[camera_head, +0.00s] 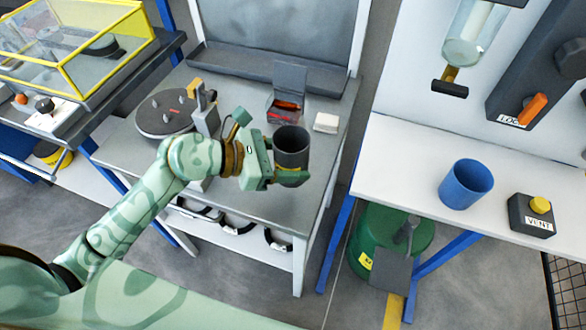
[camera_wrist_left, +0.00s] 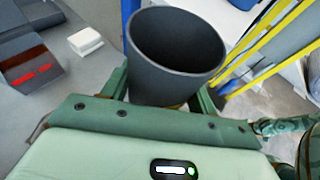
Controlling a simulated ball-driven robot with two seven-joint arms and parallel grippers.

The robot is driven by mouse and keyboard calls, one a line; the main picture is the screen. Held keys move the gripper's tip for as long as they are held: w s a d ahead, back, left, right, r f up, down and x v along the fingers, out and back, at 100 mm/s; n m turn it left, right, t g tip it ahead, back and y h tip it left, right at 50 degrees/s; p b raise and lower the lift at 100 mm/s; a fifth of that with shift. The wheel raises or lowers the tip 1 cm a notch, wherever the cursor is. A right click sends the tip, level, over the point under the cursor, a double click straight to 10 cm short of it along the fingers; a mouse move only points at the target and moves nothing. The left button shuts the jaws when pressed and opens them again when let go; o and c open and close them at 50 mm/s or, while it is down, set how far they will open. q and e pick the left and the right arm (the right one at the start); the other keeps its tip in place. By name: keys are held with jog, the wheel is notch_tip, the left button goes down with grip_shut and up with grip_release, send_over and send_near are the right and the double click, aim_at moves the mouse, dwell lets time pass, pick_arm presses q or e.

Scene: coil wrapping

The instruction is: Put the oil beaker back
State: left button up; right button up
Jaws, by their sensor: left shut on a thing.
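A dark grey beaker (camera_head: 291,146), seemingly the oil beaker, is held upright by my left gripper (camera_head: 284,177) near the right side of the grey bench. A small yellow mark shows low on its side. In the left wrist view the beaker (camera_wrist_left: 175,45) stands between the two fingers of the left gripper (camera_wrist_left: 162,98), its open rim towards the camera. The gripper is shut on it. Its contents cannot be made out, and I cannot tell whether its base touches the bench. My right gripper is not in view.
The grey bench (camera_head: 255,205) carries a dark turntable (camera_head: 163,113), a dark box with red parts (camera_head: 287,95) and a white block (camera_head: 326,122). A white table (camera_head: 400,165) at the right holds a blue cup (camera_head: 466,184) and a VENT button box (camera_head: 532,215). A green drum (camera_head: 385,235) stands below.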

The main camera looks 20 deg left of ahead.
pick_arm(q)
jog(key=f, duration=0.1)
jog(key=w+f, duration=0.1)
jog(key=w+f+b, duration=0.1)
jog(key=shift+w+a, duration=0.25)
jog(key=f, duration=0.2)
jog(key=w+f+b, duration=0.1)
jog(key=f, duration=0.1)
jog(key=shift+a+f+b, duration=0.1)
jog(key=shift+b, duration=0.2)
jog(key=shift+s, duration=0.1)
jog(key=o, duration=1.1)
jog(key=shift+f, duration=0.1)
jog(key=shift+o, duration=0.2)
jog(key=shift+a+r, duration=0.1)
jog(key=shift+r, duration=0.15)
jog(key=p+v, duration=0.1)
jog(key=v, duration=1)
jog(key=shift+s+a, duration=0.25)
jog(key=shift+s, duration=0.05)
